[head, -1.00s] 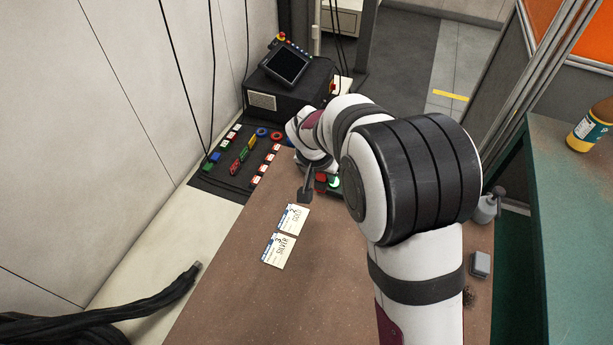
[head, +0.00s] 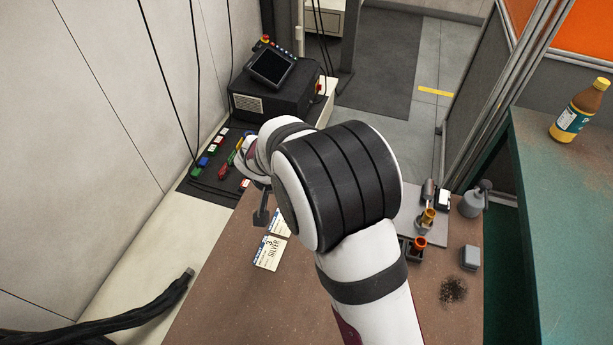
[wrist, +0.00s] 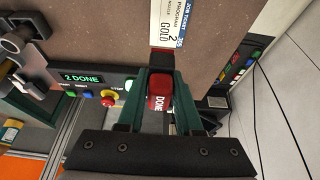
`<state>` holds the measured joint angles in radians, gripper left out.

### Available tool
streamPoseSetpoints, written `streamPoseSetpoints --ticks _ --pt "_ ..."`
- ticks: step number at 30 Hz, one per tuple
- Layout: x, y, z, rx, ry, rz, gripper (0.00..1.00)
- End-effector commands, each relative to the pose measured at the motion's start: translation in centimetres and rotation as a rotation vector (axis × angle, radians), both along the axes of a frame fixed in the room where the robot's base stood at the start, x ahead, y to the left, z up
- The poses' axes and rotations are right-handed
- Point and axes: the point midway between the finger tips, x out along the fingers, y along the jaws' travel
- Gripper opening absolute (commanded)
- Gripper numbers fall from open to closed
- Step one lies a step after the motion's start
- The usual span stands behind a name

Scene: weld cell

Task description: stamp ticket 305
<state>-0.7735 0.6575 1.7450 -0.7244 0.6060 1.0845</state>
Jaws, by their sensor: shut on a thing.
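In the head view, this upper ticket (head: 279,218) is partly covered by my arm. A lower ticket (head: 270,254), reading "3" and "SILVER", lies just in front of it. My gripper is mostly hidden there; a dark part (head: 262,211) shows beside the upper ticket. Contact cannot be told.
A black controller box with a screen (head: 270,66) stands at the back. In the wrist view a display (wrist: 83,77) reads "2 DONE". A tray with fittings (head: 427,217) stands right.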

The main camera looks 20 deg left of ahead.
Motion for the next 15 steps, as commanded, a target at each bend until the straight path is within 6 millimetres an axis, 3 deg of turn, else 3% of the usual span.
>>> streamPoseSetpoints --ticks 3,15 --pt "-0.9 0.9 -1.1 -0.001 -0.001 0.003 0.0" --pt "-0.9 0.8 -6.0 0.0 -0.001 0.0 0.0"
